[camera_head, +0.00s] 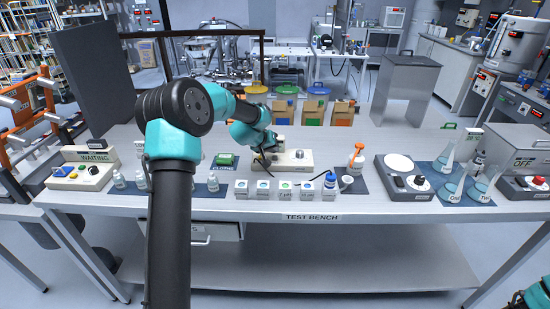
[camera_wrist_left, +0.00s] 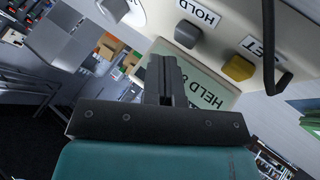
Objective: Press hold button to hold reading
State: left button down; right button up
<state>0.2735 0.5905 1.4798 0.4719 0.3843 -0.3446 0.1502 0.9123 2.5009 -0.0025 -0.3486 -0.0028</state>
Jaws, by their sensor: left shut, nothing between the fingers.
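The cream instrument (camera_head: 292,160) stands on the test bench, mid-picture in the head view. In the left wrist view its grey hold button (camera_wrist_left: 187,33) sits beside the label "HOLD". A yellow button (camera_wrist_left: 238,68) is to its right, with a label ending in "ET". The greenish display (camera_wrist_left: 215,88) shows "HELD" and part of a figure; my fingers hide the rest. My left gripper (camera_wrist_left: 164,62) is shut and empty, its tips in front of the display and apart from the hold button in the picture. In the head view the left gripper (camera_head: 266,148) is at the instrument's left end.
Small labelled cups (camera_head: 263,186) line the front of the bench. A green device (camera_head: 224,160) is to the left. An orange-topped bottle (camera_head: 357,155), a round-plate device (camera_head: 399,165) and flasks (camera_head: 481,187) stand to the right. A dark cable (camera_wrist_left: 268,45) hangs near the yellow button.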

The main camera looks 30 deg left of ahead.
aim_at(274, 157)
pick_arm(q)
jog(key=shift+r, duration=2.5)
